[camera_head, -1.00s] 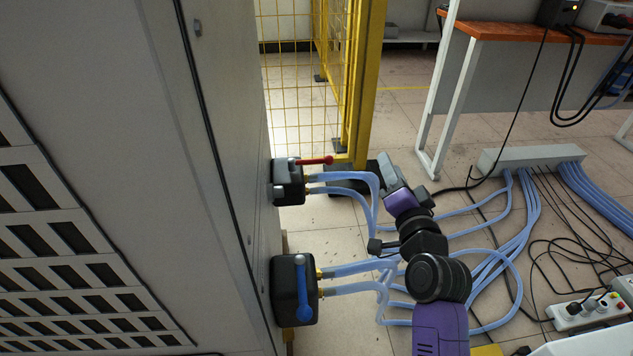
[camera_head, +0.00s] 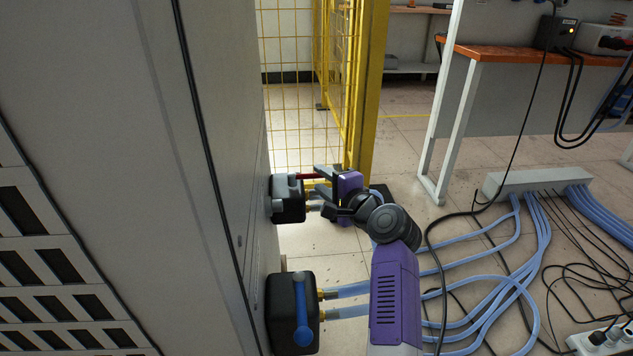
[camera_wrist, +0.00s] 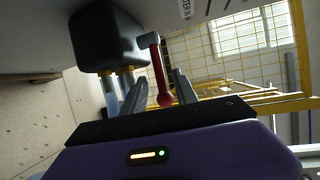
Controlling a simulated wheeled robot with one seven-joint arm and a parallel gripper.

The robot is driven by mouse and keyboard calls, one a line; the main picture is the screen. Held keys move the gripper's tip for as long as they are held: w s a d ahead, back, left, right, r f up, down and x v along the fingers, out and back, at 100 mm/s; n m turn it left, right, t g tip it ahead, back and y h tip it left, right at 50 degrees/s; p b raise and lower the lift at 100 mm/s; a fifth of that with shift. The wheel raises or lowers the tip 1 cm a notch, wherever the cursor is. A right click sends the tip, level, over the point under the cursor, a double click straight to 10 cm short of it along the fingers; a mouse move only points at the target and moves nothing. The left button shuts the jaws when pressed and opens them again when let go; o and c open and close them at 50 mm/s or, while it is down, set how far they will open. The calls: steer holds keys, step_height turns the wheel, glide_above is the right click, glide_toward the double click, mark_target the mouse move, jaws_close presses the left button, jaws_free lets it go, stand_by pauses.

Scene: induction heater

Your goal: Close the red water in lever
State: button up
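The red water in lever (camera_head: 307,176) sits on the upper black valve box (camera_head: 287,200) on the side of the grey cabinet. It points right, away from the cabinet. My gripper (camera_head: 319,181) is at the lever's outer end. In the wrist view, the red lever (camera_wrist: 160,75) reaches down between the two grey fingers of my gripper (camera_wrist: 159,78). The fingers are apart, with a visible gap on each side of the lever. The valve box (camera_wrist: 105,38) is at the upper left there.
A lower black box (camera_head: 293,312) with a blue lever (camera_head: 301,318) and light blue hoses (camera_head: 350,291) is below. The grey cabinet (camera_head: 215,180) stands close on the left. A yellow fence (camera_head: 362,90) stands behind. Cables and hoses cover the floor at right.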

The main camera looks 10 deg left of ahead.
mark_target(317, 176)
steer(key=shift+b+x, duration=0.6)
steer(key=shift+x, duration=0.95)
jaws_close()
stand_by(0.3)
